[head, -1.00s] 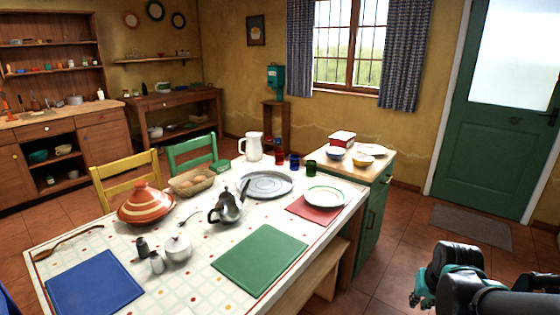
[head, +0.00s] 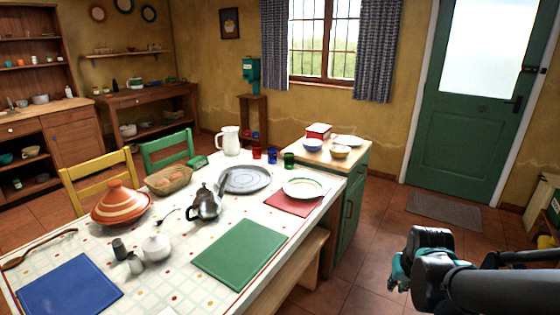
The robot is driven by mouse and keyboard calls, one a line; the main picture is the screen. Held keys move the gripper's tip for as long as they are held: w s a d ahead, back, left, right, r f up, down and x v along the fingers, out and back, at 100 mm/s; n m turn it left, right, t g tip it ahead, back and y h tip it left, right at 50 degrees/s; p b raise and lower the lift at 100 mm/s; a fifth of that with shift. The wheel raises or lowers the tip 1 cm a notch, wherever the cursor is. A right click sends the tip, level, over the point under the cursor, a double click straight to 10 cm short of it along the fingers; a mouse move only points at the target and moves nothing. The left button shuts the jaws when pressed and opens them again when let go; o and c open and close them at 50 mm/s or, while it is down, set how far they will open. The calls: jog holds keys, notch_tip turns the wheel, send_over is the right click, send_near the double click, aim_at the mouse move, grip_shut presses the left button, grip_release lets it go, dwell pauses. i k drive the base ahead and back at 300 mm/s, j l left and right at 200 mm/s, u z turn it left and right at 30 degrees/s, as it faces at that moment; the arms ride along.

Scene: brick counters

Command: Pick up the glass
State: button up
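Three small coloured glasses stand close together at the far end of the dining table (head: 190,255): a red glass (head: 257,153), a blue glass (head: 272,157) and a green glass (head: 289,160). The task does not say which glass is meant. All three look upright. My gripper (head: 398,272) shows at the lower right as black and teal parts of the arm's end, over the floor and clear of the table. It is well apart from the glasses. Its fingertips are not clear, so I cannot see whether it is open or shut.
A white jug (head: 229,141), a grey platter (head: 245,179), a plate on a red mat (head: 303,188) and a metal teapot (head: 205,203) stand near the glasses. A wooden-topped green cabinet (head: 350,205) and a bench (head: 290,268) flank the table. The floor at right is open.

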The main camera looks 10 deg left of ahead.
aim_at(289, 161)
jog(key=u, duration=0.55)
jog(key=i+l+u, duration=0.7)
jog(key=l+u, duration=0.15)
